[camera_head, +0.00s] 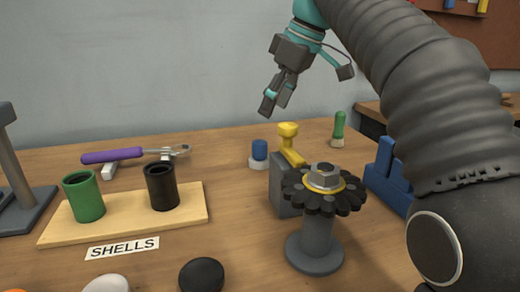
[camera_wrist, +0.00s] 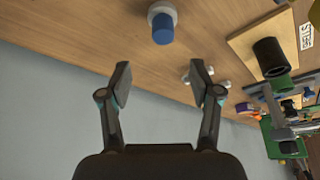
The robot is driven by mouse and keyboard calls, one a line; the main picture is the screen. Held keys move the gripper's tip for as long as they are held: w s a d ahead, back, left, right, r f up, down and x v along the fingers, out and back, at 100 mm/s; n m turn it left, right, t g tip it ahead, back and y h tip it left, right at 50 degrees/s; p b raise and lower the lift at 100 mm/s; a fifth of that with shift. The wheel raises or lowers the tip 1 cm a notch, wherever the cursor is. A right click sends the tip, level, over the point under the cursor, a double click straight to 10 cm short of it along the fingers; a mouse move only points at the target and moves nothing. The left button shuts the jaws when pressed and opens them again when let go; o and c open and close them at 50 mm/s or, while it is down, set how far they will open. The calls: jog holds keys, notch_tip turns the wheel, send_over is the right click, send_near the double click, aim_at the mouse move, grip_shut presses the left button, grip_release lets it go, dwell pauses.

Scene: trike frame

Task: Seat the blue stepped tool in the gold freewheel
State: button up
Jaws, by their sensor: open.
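The blue stepped tool (camera_head: 259,150) stands upright on the wooden table, its lower end in or on a pale round base. In the wrist view the blue tool (camera_wrist: 162,32) lies at the top, beyond and between my fingers. The gold freewheel (camera_head: 341,186) shows as a gold ring in the middle of a dark petalled disc, on a grey pedestal. A grey hex piece sits at its centre and hides the inside. My gripper (camera_head: 268,104) is open and empty, above the table near the tool and apart from it; it also shows in the wrist view (camera_wrist: 161,78).
A grey block with a yellow handle (camera_head: 288,140) stands between tool and freewheel. Blue blocks (camera_head: 386,180) and a green-handled item (camera_head: 339,127) are to the right. A wooden board (camera_head: 125,216) with green and black cups and a purple-handled tool (camera_head: 112,156) are left.

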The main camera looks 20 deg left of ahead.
aim_at(260, 142)
jog(key=x, duration=0.5)
jog(key=shift+f+b, duration=0.1)
jog(key=shift+b, duration=0.25)
jog(key=shift+s+b+x, duration=0.15)
jog(key=shift+b+x, duration=0.2)
jog(key=shift+x, duration=0.95)
jog(key=shift+s+b+x, duration=0.2)
jog(key=shift+b+x, duration=0.1)
jog(key=shift+x, duration=1)
jog(key=shift+d, duration=0.15)
grip_shut()
